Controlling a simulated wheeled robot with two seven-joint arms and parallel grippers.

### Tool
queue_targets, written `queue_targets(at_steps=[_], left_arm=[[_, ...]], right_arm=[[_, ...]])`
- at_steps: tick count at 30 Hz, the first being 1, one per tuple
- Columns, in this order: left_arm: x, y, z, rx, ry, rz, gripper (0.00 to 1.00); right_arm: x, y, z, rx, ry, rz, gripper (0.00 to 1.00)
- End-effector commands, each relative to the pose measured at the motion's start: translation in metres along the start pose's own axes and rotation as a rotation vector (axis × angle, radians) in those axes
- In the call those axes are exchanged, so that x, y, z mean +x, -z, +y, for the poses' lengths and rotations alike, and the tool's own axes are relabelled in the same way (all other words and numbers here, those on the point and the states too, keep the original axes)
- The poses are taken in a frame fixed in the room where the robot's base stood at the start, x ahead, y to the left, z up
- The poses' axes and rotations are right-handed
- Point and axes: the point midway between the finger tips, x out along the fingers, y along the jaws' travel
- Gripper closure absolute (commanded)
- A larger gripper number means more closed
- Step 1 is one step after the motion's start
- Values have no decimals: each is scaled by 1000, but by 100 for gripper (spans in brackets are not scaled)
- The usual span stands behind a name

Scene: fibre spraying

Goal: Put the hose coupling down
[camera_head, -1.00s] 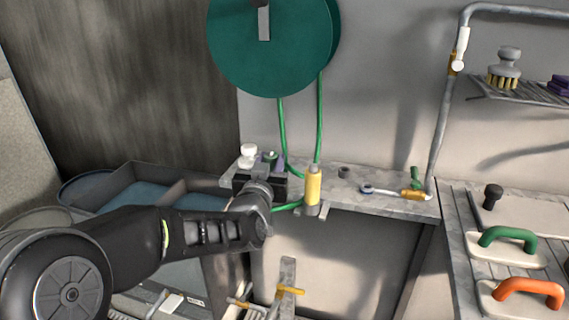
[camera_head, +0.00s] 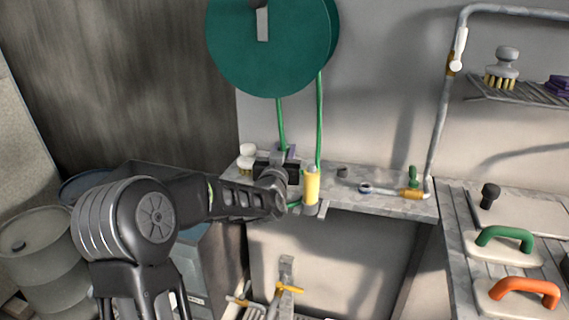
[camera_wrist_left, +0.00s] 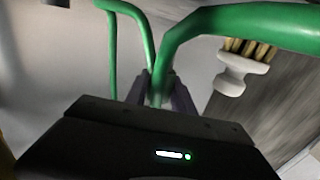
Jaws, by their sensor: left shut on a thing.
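My left gripper (camera_head: 282,163) is above the left part of the grey wall shelf (camera_head: 355,203), just left of a yellow cylinder (camera_head: 312,188). In the left wrist view its fingers (camera_wrist_left: 160,92) are shut at the green hose (camera_wrist_left: 215,22). I take the thing held to be the hose coupling, but the gripper body and fingers hide it. I cannot tell whether it touches the shelf. In the head view the green hose (camera_head: 319,125) hangs from the teal reel (camera_head: 268,50). My right gripper is not in view.
A white brush (camera_head: 246,160) stands at the shelf's left end. A small dark ring (camera_head: 342,171), a blue-ringed fitting (camera_head: 365,188) and a yellow pipe fitting (camera_head: 411,194) are to the right. A green-handled block (camera_head: 505,240) and an orange-handled block (camera_head: 520,292) are on the right counter.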

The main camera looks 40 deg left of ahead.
Motion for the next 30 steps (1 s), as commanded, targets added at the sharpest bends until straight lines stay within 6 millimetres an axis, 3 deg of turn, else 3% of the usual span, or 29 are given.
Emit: queue_targets(at_steps=[9,25,26,30], left_arm=[[0,-34,0,-1,0,-3,100],[4,-44,0,0,0,1,100],[4,-42,0,-1,0,0,68],[4,-42,0,-1,0,0,57]], right_arm=[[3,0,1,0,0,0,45],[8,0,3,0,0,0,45],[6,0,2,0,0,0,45],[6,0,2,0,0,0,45]])
